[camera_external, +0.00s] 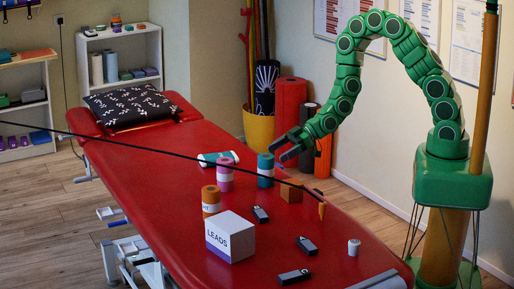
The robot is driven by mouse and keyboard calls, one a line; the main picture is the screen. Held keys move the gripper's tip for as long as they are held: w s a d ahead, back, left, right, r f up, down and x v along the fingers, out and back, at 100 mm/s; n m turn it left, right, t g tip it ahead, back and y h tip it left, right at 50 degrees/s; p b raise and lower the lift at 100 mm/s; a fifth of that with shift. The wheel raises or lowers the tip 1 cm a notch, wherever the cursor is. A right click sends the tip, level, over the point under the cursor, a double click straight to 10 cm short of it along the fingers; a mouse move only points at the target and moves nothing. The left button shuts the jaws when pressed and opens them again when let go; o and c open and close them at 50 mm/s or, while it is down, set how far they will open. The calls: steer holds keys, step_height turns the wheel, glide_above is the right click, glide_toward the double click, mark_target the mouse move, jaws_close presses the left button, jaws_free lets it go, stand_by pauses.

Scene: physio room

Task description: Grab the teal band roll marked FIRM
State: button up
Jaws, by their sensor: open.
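A teal roll (265,171) with a pale band around it stands upright on the red treatment table (165,160). Its lettering is too small to read. A pink roll (225,174) stands to its left, and an orange roll (211,201) with a white label stands nearer the front. My gripper (281,149), at the end of my green arm, is open and empty. In the picture it is just above and right of the teal roll, apart from it.
A white LEADS box (230,237), an orange block (291,191), several dark small blocks, a small white cylinder (353,247) and a teal-and-white item (218,158) lie around. A patterned pillow (130,105) is at the far end. A thin dark line crosses the view.

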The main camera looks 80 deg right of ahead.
mark_target(262, 162)
steer(key=shift+x, duration=4.05)
steer(key=shift+t, duration=0.3)
steer(key=c, duration=1.3)
